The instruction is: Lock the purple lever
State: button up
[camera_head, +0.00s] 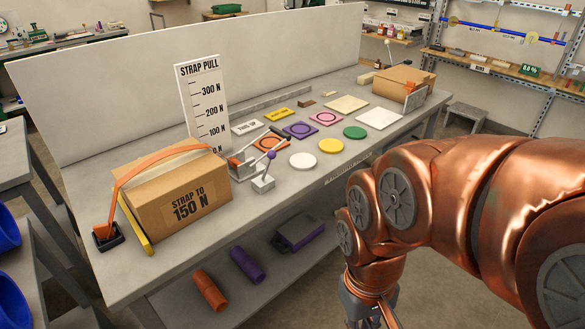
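The purple lever (271,156) is a small knob-topped lever rising from a grey block (262,184) on the bench, right of the strapped cardboard box. The lever stands roughly upright; I cannot tell whether it is locked. My gripper (372,316) hangs low at the bottom edge of the view, in front of the bench and well apart from the lever. Its fingertips are cut off by the frame.
A box marked "STRAP TO 150 N" (190,204) and a strap pull scale (203,105) stand left of the lever. Coloured discs, including a white one (303,160), lie to its right. Orange (209,290) and purple (247,265) cylinders lie on the lower shelf.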

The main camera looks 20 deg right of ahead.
aim_at(272, 155)
jog(key=k, duration=0.15)
jog(key=u, duration=0.85)
jog(key=i, duration=0.7)
jog(key=z, duration=0.4)
